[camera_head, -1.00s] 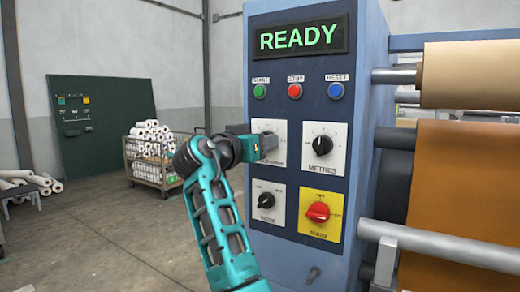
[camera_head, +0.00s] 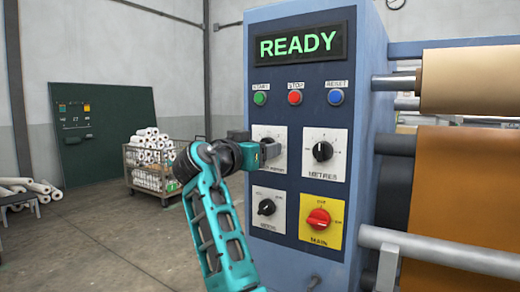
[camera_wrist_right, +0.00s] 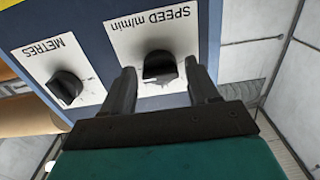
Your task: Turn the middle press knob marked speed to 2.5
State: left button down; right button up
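The speed knob (camera_wrist_right: 158,68) is black, on a white plate marked "SPEED m/min", which appears upside down in the right wrist view. In the head view its plate (camera_head: 271,131) is the upper left of the dials on the blue press, and my right gripper (camera_head: 271,150) hides the knob. In the right wrist view, my right gripper (camera_wrist_right: 160,76) has one finger on each side of the knob, with a visible gap on both sides. It is open; contact is not visible. The pointer's exact setting cannot be read. My left gripper is not in view.
The metres knob (camera_head: 322,151) is right of the speed plate. The lower black knob (camera_head: 266,207) and red main switch (camera_head: 318,219) are below. Green, red (camera_head: 295,97) and blue buttons sit above, under the READY display (camera_head: 299,44). Rollers (camera_head: 465,80) stand at the right.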

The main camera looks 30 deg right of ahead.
jog(key=shift+o, duration=0.7)
jog(key=b+v, duration=0.1)
jog(key=v, duration=1.2)
jog(key=shift+b, duration=0.35)
jog(key=shift+w+f, duration=0.1)
jog(key=shift+f, duration=0.05)
